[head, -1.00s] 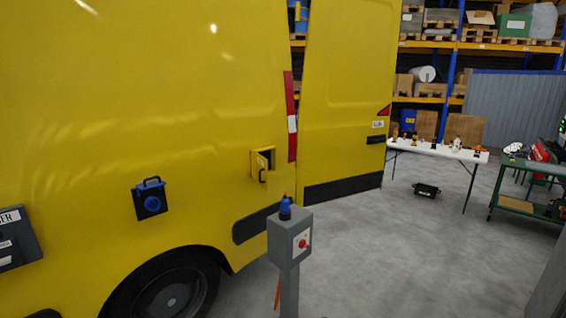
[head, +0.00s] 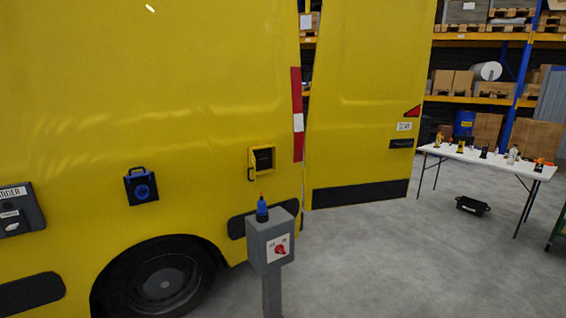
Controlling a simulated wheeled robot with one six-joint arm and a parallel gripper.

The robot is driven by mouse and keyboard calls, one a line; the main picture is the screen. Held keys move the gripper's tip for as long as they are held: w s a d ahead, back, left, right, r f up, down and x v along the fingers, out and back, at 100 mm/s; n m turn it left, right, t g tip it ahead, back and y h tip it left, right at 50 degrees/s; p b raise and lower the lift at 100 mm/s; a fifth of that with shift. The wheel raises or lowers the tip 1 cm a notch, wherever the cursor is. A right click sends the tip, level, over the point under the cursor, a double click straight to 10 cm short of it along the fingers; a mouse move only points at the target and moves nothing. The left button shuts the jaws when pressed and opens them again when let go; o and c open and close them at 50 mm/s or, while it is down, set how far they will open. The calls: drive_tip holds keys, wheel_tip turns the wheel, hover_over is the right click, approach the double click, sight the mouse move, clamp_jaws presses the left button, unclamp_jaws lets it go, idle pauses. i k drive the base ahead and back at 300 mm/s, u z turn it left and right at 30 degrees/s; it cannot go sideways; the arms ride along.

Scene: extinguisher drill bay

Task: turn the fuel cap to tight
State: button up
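A round blue cap-like part (head: 143,187) sits on a black square plate with a handle on top, fixed to the side of the yellow van (head: 215,95). To its right, a small yellow-framed recess (head: 263,159) with a dark inside is open in the van's side. A narrow yellow flap (head: 251,173) stands at its left edge. I cannot tell for sure which of these holds the fuel cap, nor read any tight mark. My gripper is not in view.
A grey post box (head: 259,246) with a red knob (head: 280,250) and a blue, red-tipped fitting (head: 262,210) on top stands before the van. A white table (head: 510,164) with small items is at right. Grey floor (head: 400,260) is open between.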

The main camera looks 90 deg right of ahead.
sight(262, 158)
drive_tip(key=z, duration=4)
drive_tip(key=i, duration=4.45)
drive_tip(key=u, duration=4.15)
